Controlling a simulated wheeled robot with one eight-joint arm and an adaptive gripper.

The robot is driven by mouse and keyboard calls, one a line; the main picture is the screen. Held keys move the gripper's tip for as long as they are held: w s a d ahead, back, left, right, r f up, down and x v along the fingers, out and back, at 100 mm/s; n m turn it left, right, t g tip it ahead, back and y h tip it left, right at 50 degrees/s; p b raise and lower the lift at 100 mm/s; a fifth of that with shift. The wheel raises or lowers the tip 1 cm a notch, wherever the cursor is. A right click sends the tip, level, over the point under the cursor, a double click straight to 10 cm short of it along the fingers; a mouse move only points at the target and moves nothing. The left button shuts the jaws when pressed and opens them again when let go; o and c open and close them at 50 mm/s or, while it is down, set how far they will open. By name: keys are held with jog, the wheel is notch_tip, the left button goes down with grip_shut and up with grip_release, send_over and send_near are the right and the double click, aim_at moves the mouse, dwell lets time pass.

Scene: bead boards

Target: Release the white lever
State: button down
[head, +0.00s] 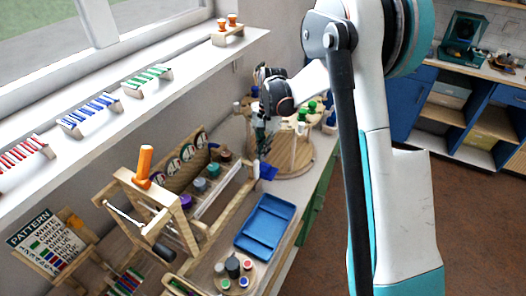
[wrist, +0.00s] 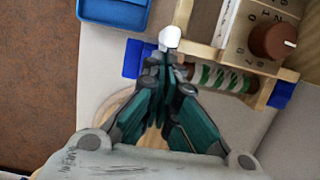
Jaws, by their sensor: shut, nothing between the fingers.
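The white lever (wrist: 169,38) shows in the wrist view as a small rounded white tip beside the corner of a wooden frame (wrist: 202,51). My gripper (wrist: 164,62) is shut and empty, with its fingertips just below the lever in the picture. I cannot tell whether they touch it. The lower part of the lever is hidden behind the fingers. In the head view my gripper (head: 264,140) points down above the far end of the wooden bead rack (head: 232,205).
A blue tray (head: 263,226) lies in front of the rack. A round wooden stand (head: 288,160) with colored pegs is behind my gripper. A brown knob (wrist: 272,42) sits on a numbered panel. A green-and-white striped roller (wrist: 222,78) and blue blocks are close to the fingers.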

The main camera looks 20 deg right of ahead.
aim_at(256, 161)
jog(key=shift+a, duration=0.1)
jog(key=shift+s+a+r+t+h, duration=0.15)
jog(key=shift+s+t+h, duration=0.05)
jog(key=shift+t+h, duration=0.1)
jog(key=shift+s+a+r, duration=0.1)
jog(key=shift+s+a, duration=0.05)
jog(key=s+a+t+h, duration=0.1)
jog(key=s+a+t+h+b, duration=0.1)
jog(key=t+h, duration=0.1)
jog(key=shift+s+a+r+t+h, duration=0.2)
jog(key=shift+s+a+t+h, duration=0.1)
jog(key=shift+s+a, duration=0.1)
jog(key=s+a+t+h+b, duration=0.1)
jog(key=a+t+h+b, duration=0.1)
jog(key=shift+s+f+b, duration=0.3)
jog(key=shift+s+b, duration=0.1)
jog(key=shift+d+r, duration=0.15)
jog(key=shift+s+a+r+p, duration=0.35)
jog(key=shift+s+a+r, duration=0.05)
jog(key=shift+s+a, duration=0.15)
